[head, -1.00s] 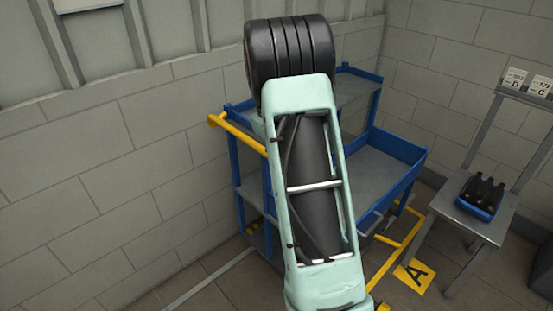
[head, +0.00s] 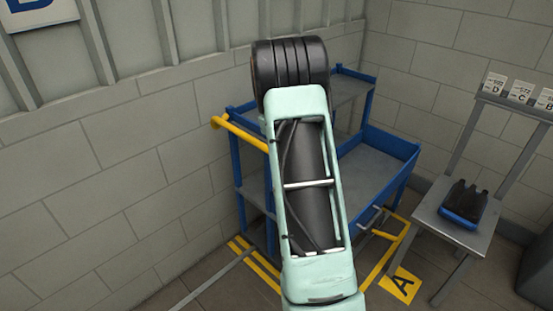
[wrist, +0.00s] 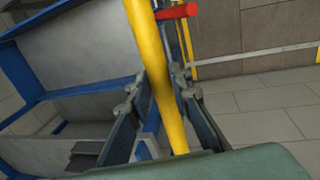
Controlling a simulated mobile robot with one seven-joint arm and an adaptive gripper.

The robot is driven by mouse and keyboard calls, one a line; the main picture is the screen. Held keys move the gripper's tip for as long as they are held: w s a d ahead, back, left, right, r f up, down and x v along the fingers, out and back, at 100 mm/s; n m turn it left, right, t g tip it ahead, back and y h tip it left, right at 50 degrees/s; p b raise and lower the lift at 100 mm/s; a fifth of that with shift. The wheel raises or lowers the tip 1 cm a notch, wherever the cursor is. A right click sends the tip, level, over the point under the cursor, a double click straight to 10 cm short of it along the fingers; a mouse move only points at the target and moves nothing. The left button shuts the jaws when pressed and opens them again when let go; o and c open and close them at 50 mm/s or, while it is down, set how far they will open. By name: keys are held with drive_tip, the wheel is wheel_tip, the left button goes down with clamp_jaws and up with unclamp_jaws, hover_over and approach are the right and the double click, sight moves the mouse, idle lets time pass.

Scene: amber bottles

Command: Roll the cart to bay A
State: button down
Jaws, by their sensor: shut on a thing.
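The blue cart (head: 398,146) with grey shelves stands near the wall corner in the head view. Its yellow handle (head: 238,133) sticks out at the left; the handle also crosses the wrist view (wrist: 168,105). My gripper (wrist: 158,98) is shut on this handle, one finger on each side; in the head view my forearm hides it and the cart's middle. Bay A's yellow floor lines (head: 258,268) show left of the cart's base and also to its right. The yellow A plate (head: 400,285) lies on the floor outside the right line. My arm hides part of the base.
A grey stand (head: 428,217) at the right carries a blue tray (head: 461,221) of dark bottles, with cards D, C and B above. Block walls close in behind and left of the cart. A red-ended bar (wrist: 178,12) shows in the wrist view.

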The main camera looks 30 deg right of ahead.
drive_tip(key=d, duration=0.2)
drive_tip(key=w+d, duration=0.1)
drive_tip(key=d+p, duration=0.1)
drive_tip(key=d, duration=0.1)
drive_tip(key=shift+w+d, duration=0.3)
drive_tip(key=shift+a, duration=0.1)
drive_tip(key=c, duration=1.8)
unclamp_jaws()
drive_tip(key=shift+o, duration=0.2)
drive_tip(key=v, duration=1.2)
drive_tip(key=shift+r, duration=0.1)
